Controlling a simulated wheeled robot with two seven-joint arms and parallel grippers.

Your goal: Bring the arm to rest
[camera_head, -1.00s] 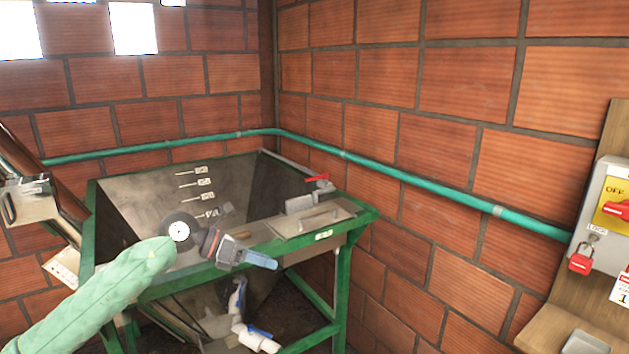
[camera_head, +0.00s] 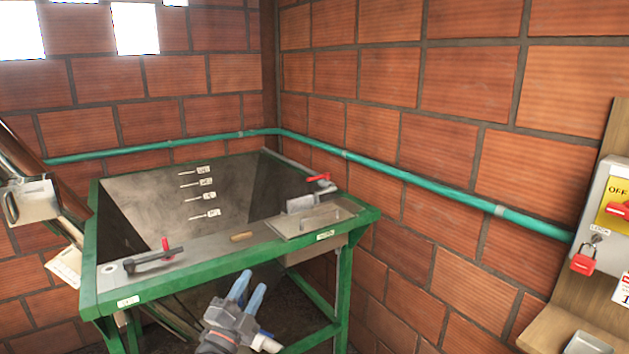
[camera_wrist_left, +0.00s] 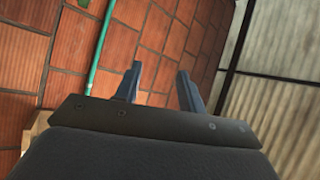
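My left gripper (camera_head: 246,296) is low in the head view, in front of the green-framed metal hopper (camera_head: 220,268) and below its front rim. Its two blue-grey fingers point up and stand apart, with nothing between them. In the left wrist view the fingers (camera_wrist_left: 157,85) are also spread and empty, with brick wall and a green pipe beyond. My right gripper is not in view.
A red-handled lever (camera_head: 155,256) and a lid plate (camera_head: 308,219) sit on the hopper's front rim. A green pipe (camera_head: 420,187) runs along the brick walls. At the right are a switch box (camera_head: 600,195) and a red padlock (camera_head: 584,261). Open space lies right of the hopper.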

